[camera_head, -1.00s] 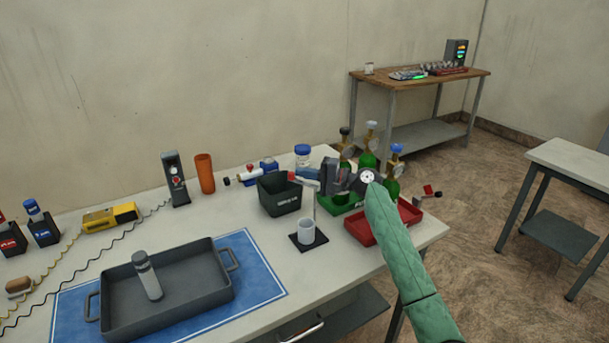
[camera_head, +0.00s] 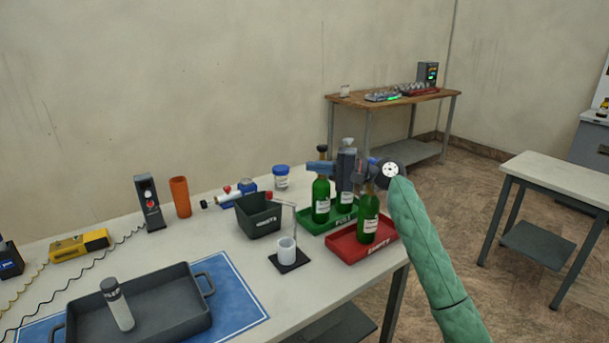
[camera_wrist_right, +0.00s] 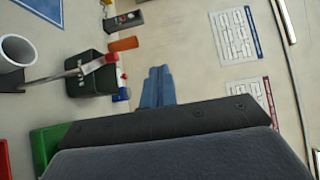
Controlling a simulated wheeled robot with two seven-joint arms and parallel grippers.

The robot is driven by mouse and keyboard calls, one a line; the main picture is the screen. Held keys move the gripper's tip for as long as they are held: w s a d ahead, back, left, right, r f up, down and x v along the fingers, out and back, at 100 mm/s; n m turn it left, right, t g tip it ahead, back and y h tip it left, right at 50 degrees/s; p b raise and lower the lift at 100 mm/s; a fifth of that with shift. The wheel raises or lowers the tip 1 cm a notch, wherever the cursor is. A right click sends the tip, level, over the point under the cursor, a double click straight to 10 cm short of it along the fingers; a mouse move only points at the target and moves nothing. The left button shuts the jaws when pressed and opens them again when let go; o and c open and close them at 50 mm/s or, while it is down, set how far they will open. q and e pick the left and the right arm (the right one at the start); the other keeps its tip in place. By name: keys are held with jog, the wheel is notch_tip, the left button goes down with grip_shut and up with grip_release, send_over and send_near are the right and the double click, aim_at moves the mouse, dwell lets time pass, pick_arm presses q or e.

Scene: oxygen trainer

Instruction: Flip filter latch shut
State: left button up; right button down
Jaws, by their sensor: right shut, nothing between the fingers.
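A small red part (camera_wrist_right: 124,77) and blue part (camera_wrist_right: 122,95) show beside the bin in the wrist view. I cannot make out which part is the filter latch or how it stands. My left gripper is not in view.
Near the gripper are a black bin (camera_head: 258,216), a cup stand (camera_head: 288,262) with a thin post, a green tray (camera_head: 312,226) and a red tray (camera_head: 341,246) with green bottles. A grey tray (camera_head: 168,307) holds a canister (camera_head: 117,304). An orange tube (camera_head: 181,197) stands at the back.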

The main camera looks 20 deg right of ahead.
jog(key=shift+s+d+r, duration=0.25)
jog(key=shift+s, duration=0.05)
